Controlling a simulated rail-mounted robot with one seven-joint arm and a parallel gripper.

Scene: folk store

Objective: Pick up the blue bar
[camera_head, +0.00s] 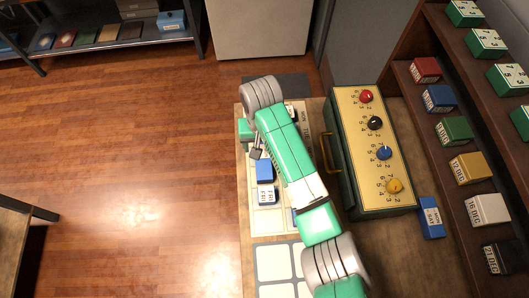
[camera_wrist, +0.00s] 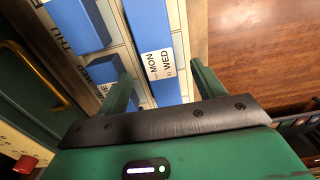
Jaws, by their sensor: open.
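A blue bar (camera_wrist: 152,25) with a white label reading MON and WED lies on the board in the wrist view, running up the picture between my fingers. My gripper (camera_wrist: 165,88) is open, with one green finger on each side of the bar; I cannot tell whether they touch it. In the head view, my gripper (camera_head: 257,152) hangs over the board's left part. A blue piece (camera_head: 264,170) and a blue-and-white labelled piece (camera_head: 267,193) show just below it. The bar's near end is hidden behind my gripper in the wrist view.
Another blue block (camera_wrist: 78,22) lies left of the bar. The board (camera_head: 259,222) rests on a wooden table. A green-sided box (camera_head: 368,150) with coloured knobs stands right of my arm, a blue block (camera_head: 431,218) beside it. Shelves of coloured blocks are far right. Floor on the left is clear.

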